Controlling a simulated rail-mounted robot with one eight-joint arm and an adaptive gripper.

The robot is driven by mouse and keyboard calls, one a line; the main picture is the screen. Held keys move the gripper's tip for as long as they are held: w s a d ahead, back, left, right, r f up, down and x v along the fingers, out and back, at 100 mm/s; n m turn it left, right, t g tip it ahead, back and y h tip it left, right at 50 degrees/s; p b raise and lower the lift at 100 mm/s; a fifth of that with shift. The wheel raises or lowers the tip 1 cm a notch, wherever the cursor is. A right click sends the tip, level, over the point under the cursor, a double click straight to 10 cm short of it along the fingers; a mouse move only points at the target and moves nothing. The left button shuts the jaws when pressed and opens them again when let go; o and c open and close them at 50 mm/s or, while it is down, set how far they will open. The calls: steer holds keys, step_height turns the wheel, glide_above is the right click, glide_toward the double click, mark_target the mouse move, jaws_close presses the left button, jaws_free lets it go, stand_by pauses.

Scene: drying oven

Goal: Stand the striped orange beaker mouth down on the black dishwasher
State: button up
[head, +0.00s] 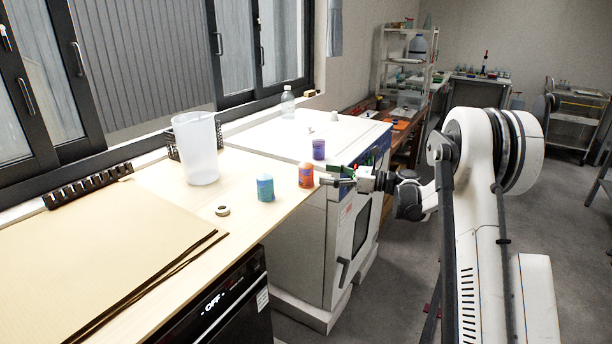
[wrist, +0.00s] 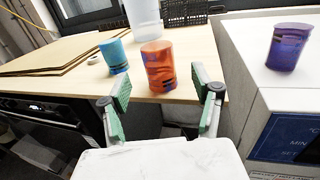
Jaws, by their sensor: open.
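The orange beaker (head: 306,175) with dark stripes stands upright, mouth up, near the front right corner of the wooden worktop. In the wrist view the orange beaker (wrist: 158,66) is ahead of and between my open fingers. My gripper (head: 327,181) is just right of it in the head view, and its green-padded fingers also show in the wrist view (wrist: 160,84). The gripper is empty, and I see no clear contact with the beaker. The black dishwasher (head: 222,306), with an OFF display, is below the worktop's front edge; it also shows in the wrist view (wrist: 38,108).
A blue beaker (head: 265,187) stands left of the orange one. A purple beaker (head: 318,149) stands on the white oven (head: 268,138) to the right. A tall white jug (head: 197,150), a small ring (head: 222,211) and brown boards (head: 100,250) occupy the worktop.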

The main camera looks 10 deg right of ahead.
mark_target(313, 171)
steer(key=shift+r+x, duration=0.2)
steer(key=shift+x, duration=3.6)
steer(key=shift+s, duration=0.15)
steer(key=shift+c, duration=0.4)
steer(key=c, duration=0.9)
steer(key=shift+c, duration=0.5)
